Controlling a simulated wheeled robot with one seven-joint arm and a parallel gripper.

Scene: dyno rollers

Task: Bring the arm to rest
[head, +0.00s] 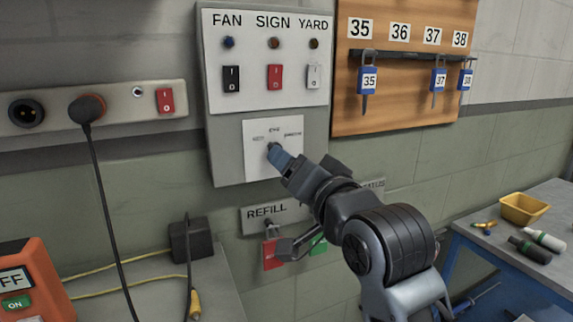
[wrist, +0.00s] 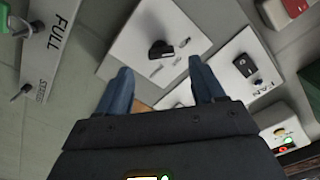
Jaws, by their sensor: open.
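My gripper (head: 279,157) is at the white switch plate (head: 258,165) low on the grey panel, its blue fingers pointing at the plate. In the wrist view my gripper (wrist: 160,72) is open, its two blue fingers apart with nothing between the tips. A black knob (wrist: 161,50) on the white plate (wrist: 185,32) shows just beyond the fingertips. Whether a finger touches the knob cannot be told. My arm reaches up from the lower right in the head view.
Above the plate are the FAN, SIGN and YARD switches (head: 275,77). A wooden key board (head: 400,105) hangs to the right. The REFILL sign strip (head: 270,212) with hanging tags is below my gripper. A blue-framed table (head: 520,235) holds a yellow bin (head: 523,209).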

